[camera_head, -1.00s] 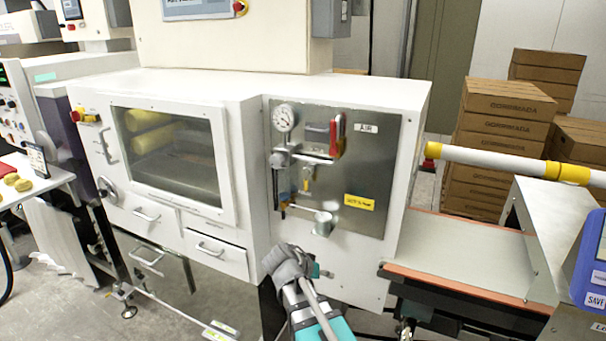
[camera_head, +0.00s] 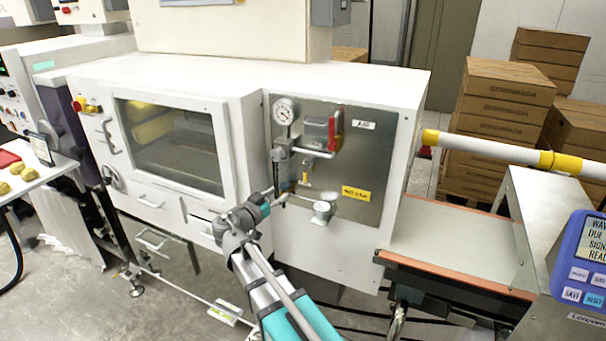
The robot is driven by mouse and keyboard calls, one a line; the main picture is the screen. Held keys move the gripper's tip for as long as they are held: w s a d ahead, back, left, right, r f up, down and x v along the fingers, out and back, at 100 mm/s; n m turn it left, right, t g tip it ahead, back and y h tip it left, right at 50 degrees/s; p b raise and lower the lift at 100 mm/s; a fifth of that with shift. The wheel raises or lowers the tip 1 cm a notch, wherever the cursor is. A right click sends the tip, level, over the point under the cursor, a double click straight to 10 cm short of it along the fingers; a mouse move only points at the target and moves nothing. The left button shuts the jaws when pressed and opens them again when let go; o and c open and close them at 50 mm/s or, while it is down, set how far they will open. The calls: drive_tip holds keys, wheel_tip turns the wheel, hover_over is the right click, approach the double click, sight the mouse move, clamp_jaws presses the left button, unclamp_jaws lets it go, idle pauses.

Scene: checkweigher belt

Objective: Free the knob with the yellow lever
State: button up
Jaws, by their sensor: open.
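The small yellow lever (camera_head: 306,181) hangs below the pipe fittings on the steel air panel (camera_head: 375,150). No separate knob can be made out clearly beside it; the fittings there are small. My gripper (camera_head: 281,196) is at the lower left of the panel, just left of and a little below the yellow lever in the picture. It is open and seems empty, but its fingers are small and partly hidden by my wrist. I cannot tell whether it touches the fittings.
A red lever (camera_head: 337,131), a gauge (camera_head: 285,111) and a grey cylindrical fitting (camera_head: 322,212) are on the panel. A yellow label (camera_head: 356,194) is right of the yellow lever. A windowed cabinet door (camera_head: 172,145) is at left, a conveyor belt (camera_head: 450,246) at right.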

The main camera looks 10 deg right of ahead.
sight(304, 175)
drive_tip(key=shift+w+d, duration=0.15)
drive_tip(key=x, duration=1.3)
drive_tip(key=shift+w+d, duration=0.15)
drive_tip(key=shift+d, duration=0.05)
drive_tip(key=shift+c, duration=0.2)
clamp_jaws()
drive_tip(key=shift+a, duration=0.1)
